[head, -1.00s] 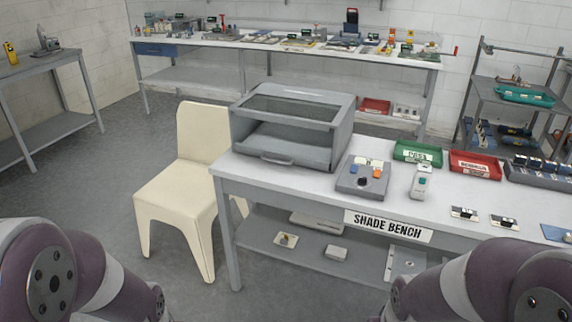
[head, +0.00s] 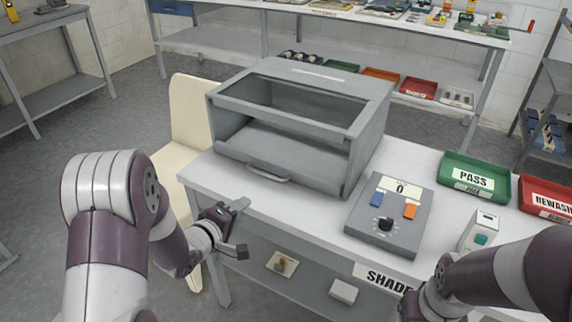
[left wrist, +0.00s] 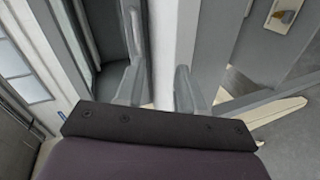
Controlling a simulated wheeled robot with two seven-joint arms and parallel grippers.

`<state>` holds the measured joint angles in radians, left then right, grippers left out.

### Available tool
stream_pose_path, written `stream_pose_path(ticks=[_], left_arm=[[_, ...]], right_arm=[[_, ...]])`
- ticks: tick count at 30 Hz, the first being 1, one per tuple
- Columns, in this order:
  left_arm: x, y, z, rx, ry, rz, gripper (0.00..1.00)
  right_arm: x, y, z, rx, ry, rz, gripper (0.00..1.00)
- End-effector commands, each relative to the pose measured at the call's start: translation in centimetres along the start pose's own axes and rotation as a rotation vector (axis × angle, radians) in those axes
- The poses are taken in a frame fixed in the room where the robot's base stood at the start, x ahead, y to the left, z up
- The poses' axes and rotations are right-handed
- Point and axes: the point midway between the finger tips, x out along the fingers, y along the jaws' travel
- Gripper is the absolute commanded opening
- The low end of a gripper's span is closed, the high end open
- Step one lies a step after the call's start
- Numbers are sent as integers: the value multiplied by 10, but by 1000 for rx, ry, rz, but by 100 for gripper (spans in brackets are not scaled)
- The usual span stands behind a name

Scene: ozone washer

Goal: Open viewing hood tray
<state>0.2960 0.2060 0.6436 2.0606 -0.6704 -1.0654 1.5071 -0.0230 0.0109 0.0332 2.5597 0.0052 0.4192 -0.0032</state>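The grey viewing hood (head: 372,110) stands on the bench, with a dark window in its sloping top and an open front. Its tray (head: 290,147) lies in the bottom of the hood, with a bar handle (head: 268,174) on the front edge. The handle also shows in the left wrist view (left wrist: 133,30), beyond one finger. My left gripper (head: 238,227) is open and empty, in front of the bench edge, below and left of the handle and apart from it. Its two spread fingers show in the left wrist view (left wrist: 158,90). My right arm is at lower right; its gripper is out of view.
A control box (head: 388,218) with a display showing 0, a knob and two coloured buttons stands right of the hood. Green PASS (head: 476,180) and red REWASH (head: 548,200) trays lie farther right. A cream chair (head: 190,110) stands left of the bench.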

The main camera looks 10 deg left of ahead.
Motion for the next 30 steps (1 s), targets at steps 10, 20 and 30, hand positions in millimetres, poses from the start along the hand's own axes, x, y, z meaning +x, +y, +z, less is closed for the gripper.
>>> stream_pose_path(ticks=[10,20,30], left_arm=[[12,25,3,-211,-26,118,38],[93,34,4,-207,-25,117,38],[126,39,3,-208,-22,115,38]], right_arm=[[3,0,1,0,-1,0,80],[14,0,2,0,0,0,80],[16,0,2,0,0,0,80]])
